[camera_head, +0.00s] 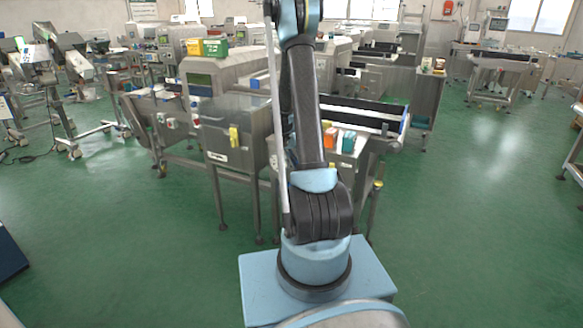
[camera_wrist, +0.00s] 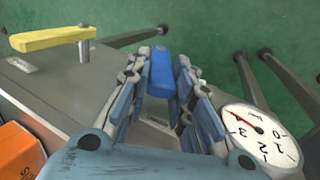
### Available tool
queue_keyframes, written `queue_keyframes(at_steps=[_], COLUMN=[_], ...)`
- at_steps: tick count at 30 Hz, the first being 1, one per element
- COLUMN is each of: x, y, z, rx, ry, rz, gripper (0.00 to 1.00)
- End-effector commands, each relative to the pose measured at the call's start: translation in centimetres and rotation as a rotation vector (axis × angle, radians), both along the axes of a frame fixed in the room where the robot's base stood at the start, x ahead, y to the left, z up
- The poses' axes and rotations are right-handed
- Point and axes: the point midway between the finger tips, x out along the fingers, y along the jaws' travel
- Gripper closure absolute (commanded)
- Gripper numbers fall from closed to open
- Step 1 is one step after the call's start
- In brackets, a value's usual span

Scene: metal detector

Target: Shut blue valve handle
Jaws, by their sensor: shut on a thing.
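The blue valve handle (camera_wrist: 161,72) shows in the upper middle of the wrist view, between the two fingers of my gripper (camera_wrist: 164,66). The gripper is shut on it, one finger on each side. The handle's lower end and its mount are partly hidden between the fingers. In the head view my arm hides the gripper and the blue handle.
A yellow handle (camera_wrist: 52,39) stands on the same metal cabinet, left of my gripper. A round gauge (camera_wrist: 262,136) is close at the right, and an orange box (camera_wrist: 20,153) at lower left. Green floor (camera_head: 130,235) is open on both sides.

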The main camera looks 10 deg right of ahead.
Motion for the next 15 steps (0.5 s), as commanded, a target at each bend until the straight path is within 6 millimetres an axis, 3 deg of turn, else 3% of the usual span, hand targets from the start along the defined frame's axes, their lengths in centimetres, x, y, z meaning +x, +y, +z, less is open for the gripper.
queue_keyframes(at_steps=[10,11,12,13,15], x=[0.02,0.01,0.01,0.00,-0.01], y=[-0.36,-0.38,-0.40,-0.42,-0.46], z=[0.02,0.03,0.03,0.03,0.02], rx=[-0.005,-0.005,-0.005,-0.005,-0.005], ry=[0.004,0.004,0.004,0.004,0.003], rz=[-0.005,-0.005,-0.005,-0.005,-0.006], gripper=[1.00,0.72,0.63,0.58,0.58])
